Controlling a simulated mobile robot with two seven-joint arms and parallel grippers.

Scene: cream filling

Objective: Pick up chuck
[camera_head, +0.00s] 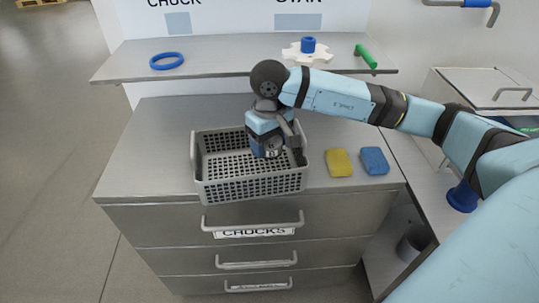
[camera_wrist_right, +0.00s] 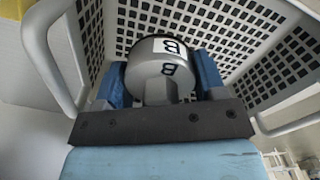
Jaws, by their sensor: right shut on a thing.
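The chuck (camera_wrist_right: 166,72) is a grey metal cylinder with a white label marked with a dark "B". In the wrist view it sits between the two blue fingers of my right gripper (camera_wrist_right: 163,85), which is shut on it. In the head view my right gripper (camera_head: 270,150) points down into the grey basket (camera_head: 250,188), and the chuck (camera_head: 271,151) shows small and partly hidden by the gripper. I cannot tell whether the chuck touches the basket floor. My left gripper is not in view.
A yellow sponge (camera_head: 339,162) and a blue sponge (camera_head: 374,160) lie right of the basket. The shelf (camera_head: 220,59) behind carries a blue ring (camera_head: 167,61), a white star-shaped part (camera_head: 306,54) and a green-handled item (camera_head: 366,56). The counter left of the basket is clear.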

